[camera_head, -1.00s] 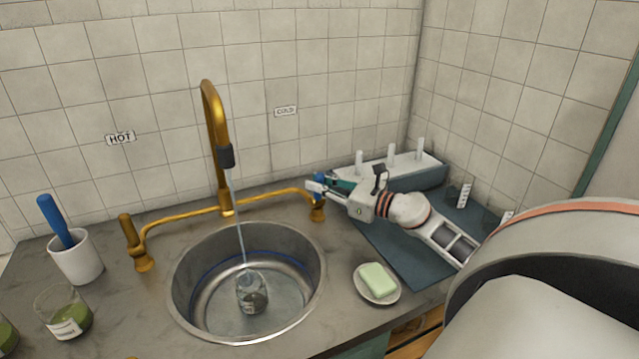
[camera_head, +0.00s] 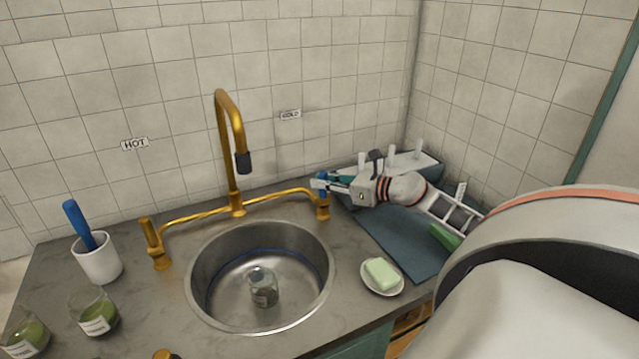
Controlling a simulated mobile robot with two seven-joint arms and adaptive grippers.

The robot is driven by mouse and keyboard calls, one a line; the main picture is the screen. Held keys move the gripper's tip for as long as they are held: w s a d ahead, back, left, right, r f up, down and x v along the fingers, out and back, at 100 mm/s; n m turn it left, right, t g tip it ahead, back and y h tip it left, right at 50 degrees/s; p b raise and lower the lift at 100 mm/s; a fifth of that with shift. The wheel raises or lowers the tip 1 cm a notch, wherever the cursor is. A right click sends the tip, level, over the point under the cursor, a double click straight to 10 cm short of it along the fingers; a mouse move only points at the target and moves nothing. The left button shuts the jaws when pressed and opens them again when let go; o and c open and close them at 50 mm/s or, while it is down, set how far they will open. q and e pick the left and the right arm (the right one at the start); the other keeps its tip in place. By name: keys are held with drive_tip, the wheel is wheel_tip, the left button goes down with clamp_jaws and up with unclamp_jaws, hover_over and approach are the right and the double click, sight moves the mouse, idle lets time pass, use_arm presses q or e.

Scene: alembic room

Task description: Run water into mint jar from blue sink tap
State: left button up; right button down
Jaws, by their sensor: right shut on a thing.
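A small glass jar (camera_head: 263,288) with a label stands upright in the round metal sink (camera_head: 210,292); I cannot read the label or tell how full it is. The brass spout (camera_head: 227,130) arches over the sink with its dark nozzle (camera_head: 243,163) above the jar, and no water stream shows. The blue-topped cold tap handle (camera_head: 323,188) is on the right end of the brass pipe. My right gripper (camera_head: 323,184) is shut on this handle. The hot tap handle (camera_head: 151,236) is brass, on the left. My left gripper is not in view.
A white cup (camera_head: 99,260) with a blue-handled tool stands at the left, near two jars of green matter (camera_head: 97,314). A soap dish (camera_head: 386,289) sits right of the sink. A blue mat (camera_head: 400,243) and drying rack (camera_head: 425,166) lie behind it.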

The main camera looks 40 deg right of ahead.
drive_tip(key=c, duration=1.9)
unclamp_jaws()
drive_tip(key=shift+s, duration=0.1)
drive_tip(key=v, duration=1.1)
drive_tip(key=shift+s, duration=0.35)
drive_tip(key=shift+d, duration=0.15)
